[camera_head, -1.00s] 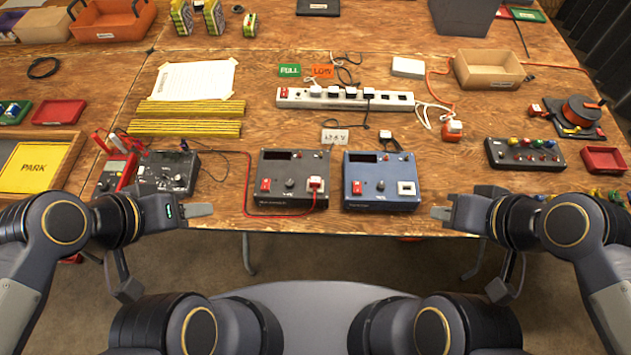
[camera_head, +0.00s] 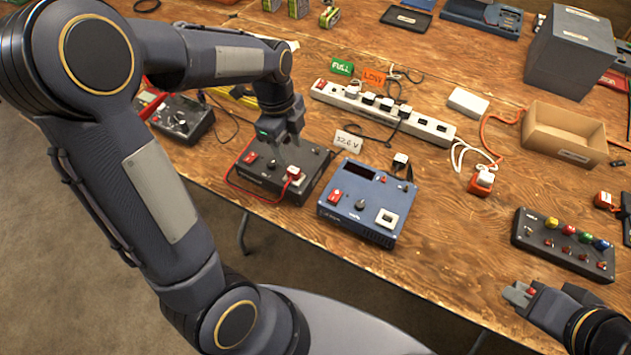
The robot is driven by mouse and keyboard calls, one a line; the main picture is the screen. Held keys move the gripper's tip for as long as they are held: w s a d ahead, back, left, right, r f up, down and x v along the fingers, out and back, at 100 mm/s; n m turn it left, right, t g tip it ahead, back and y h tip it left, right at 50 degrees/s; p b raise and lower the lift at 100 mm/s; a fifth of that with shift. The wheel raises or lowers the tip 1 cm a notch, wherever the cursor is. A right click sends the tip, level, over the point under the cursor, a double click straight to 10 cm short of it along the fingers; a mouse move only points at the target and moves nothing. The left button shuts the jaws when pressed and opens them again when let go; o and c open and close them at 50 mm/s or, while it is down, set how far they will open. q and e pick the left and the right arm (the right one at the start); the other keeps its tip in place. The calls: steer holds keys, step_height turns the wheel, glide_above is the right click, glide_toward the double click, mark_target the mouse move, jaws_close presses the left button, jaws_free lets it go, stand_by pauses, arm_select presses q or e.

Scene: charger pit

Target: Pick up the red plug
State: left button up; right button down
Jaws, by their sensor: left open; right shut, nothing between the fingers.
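The black charger box (camera_head: 262,187) stands near the table's front edge. A plug with a red cord (camera_head: 294,173), its top pale and its lower part red, sits in the box's right side. My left gripper (camera_head: 284,152) is open and points down above the box, just left of and behind the plug in the picture. It hides part of the box's top. I cannot tell whether a finger touches the plug. My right gripper (camera_head: 517,293) is shut and empty at the front edge, lower right.
A blue charger box (camera_head: 350,214) stands close to the right of the black one. An orange plug (camera_head: 481,182) and a black panel with coloured knobs (camera_head: 563,244) are further right.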

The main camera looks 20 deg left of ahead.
mark_target(293, 169)
arm_select(q)
steer(key=f, duration=0.7)
steer(key=shift+s+d+f, duration=0.1)
steer(key=shift+d+f, duration=0.2)
steer(key=shift+d, duration=0.1)
jaws_close()
steer(key=shift+r, duration=0.1)
